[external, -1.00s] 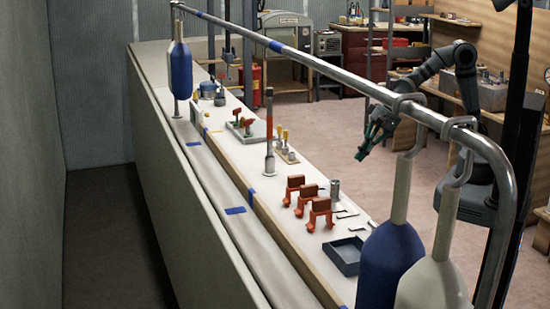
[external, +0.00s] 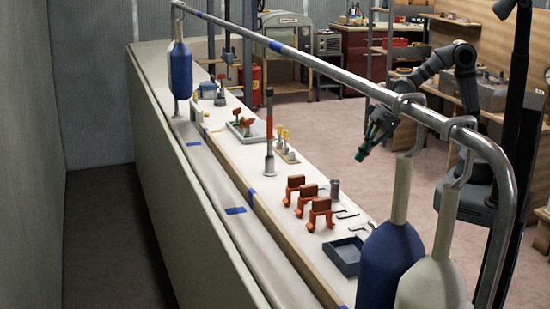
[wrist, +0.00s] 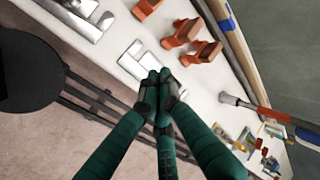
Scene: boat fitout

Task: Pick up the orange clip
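Several similar orange clips with brown tops stand in a row on the long white bench: a far one (external: 295,189), a middle one (external: 307,201) and a near one (external: 320,213). They also show at the top of the wrist view, one at the edge (wrist: 146,8) and two beside each other, left (wrist: 180,36) and right (wrist: 204,51). The pictures do not tell which is meant. My gripper (external: 364,153) hangs in the air right of the bench, apart from the clips. In the wrist view its green fingers (wrist: 160,84) meet at the tips, with nothing seen between them.
A blue-grey tray (external: 345,258) sits at the bench's near end. A metal cylinder (external: 335,189) and flat hooks stand or lie beside the clips. A red-and-grey post (external: 269,135) rises beyond them. An overhead rail (external: 330,70) carries hanging blue and white fenders (external: 390,262).

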